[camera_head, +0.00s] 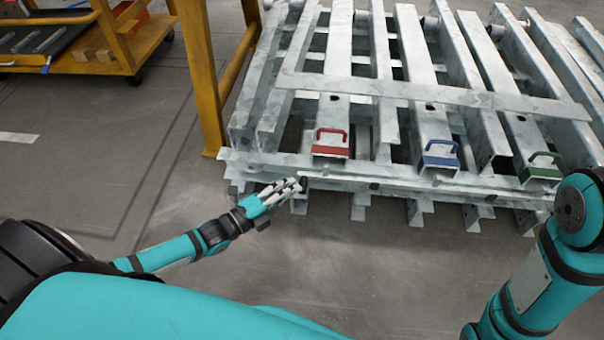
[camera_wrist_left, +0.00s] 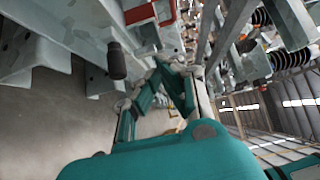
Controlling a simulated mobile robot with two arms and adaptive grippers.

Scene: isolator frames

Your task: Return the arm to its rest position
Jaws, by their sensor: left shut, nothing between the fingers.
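My left arm (camera_head: 165,255) comes in from the left in the head view, teal with black joints, and reaches out low over the floor. My left gripper (camera_head: 290,187) is at its end, its pale fingers shut and empty. It is by the near left corner of the stacked grey metal frames (camera_head: 430,95); I cannot tell whether it touches them. Teal gripper parts also show in the left wrist view. My right arm (camera_head: 545,275) shows at the right edge of the head view; its gripper is out of view.
On the frames' near side are a red handle (camera_head: 330,143), a blue handle (camera_head: 439,155) and a green handle (camera_head: 542,168). A yellow post (camera_head: 202,75) stands left of the frames. A yellow cart (camera_head: 110,50) is at the back left. The grey floor (camera_head: 95,150) between is open.

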